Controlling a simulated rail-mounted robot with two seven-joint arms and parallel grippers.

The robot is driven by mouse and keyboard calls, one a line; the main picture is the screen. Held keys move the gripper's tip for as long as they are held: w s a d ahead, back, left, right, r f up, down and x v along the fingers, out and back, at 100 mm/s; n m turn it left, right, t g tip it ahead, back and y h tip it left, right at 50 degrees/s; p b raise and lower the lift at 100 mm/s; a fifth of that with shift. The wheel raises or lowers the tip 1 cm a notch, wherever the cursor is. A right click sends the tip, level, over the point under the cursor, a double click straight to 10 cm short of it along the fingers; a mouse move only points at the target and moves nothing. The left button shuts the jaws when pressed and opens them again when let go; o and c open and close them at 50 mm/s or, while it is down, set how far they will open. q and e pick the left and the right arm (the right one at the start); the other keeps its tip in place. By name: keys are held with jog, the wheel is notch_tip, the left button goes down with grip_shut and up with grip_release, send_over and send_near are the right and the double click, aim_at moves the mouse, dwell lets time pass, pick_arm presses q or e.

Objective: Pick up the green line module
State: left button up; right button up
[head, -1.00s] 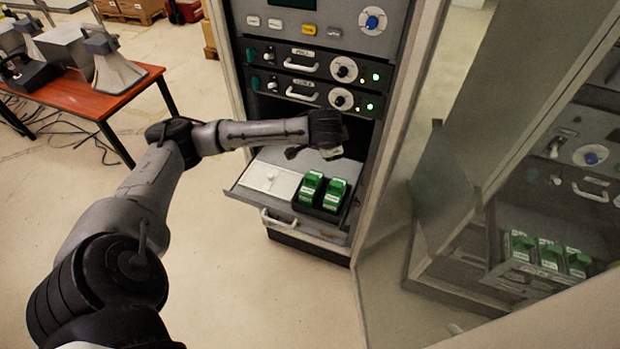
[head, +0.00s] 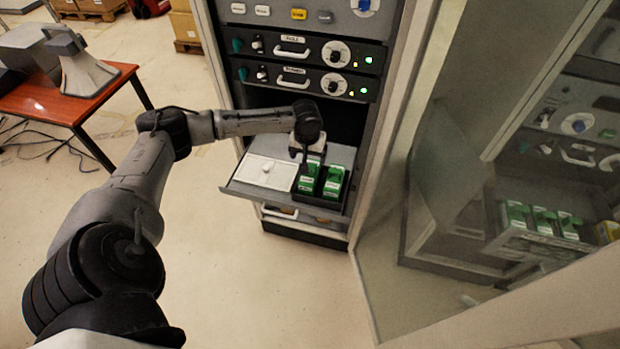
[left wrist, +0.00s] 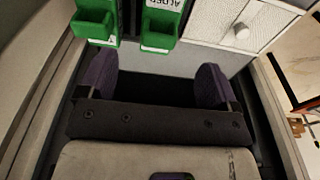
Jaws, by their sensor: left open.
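Two green line modules with white labels stand side by side in a black holder on the pulled-out shelf (head: 240,189). The left one (head: 309,182) and the right one (head: 333,184) show in the head view, the left one partly covered by my gripper. Two green modules (left wrist: 95,22) (left wrist: 160,28) also show at the top of the left wrist view, cut off by its edge. My left gripper (left wrist: 157,84) is open and empty, its two purple-padded fingers apart over a dark gap. The modules lie beyond the fingers, not between them. My right gripper is not in view.
A white lidded box (head: 270,172) with a knob sits left of the modules. Rack units (head: 300,84) stand above the shelf. A glassy door panel (head: 470,180) on the right shows several green modules, perhaps reflected. A red table (head: 60,95) stands far left.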

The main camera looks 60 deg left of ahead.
pick_arm(q)
send_over(310, 176)
jog(key=a, duration=0.1)
notch_tip(310, 176, down, 5)
jog(key=shift+w+a+r, duration=0.1)
jog(key=shift+w, duration=0.05)
jog(key=shift+w+a+f, duration=0.15)
jog(key=shift+f, duration=1.1)
jog(key=shift+w+a+f, duration=0.15)
jog(key=shift+f, duration=1.05)
jog(key=shift+c, duration=0.2)
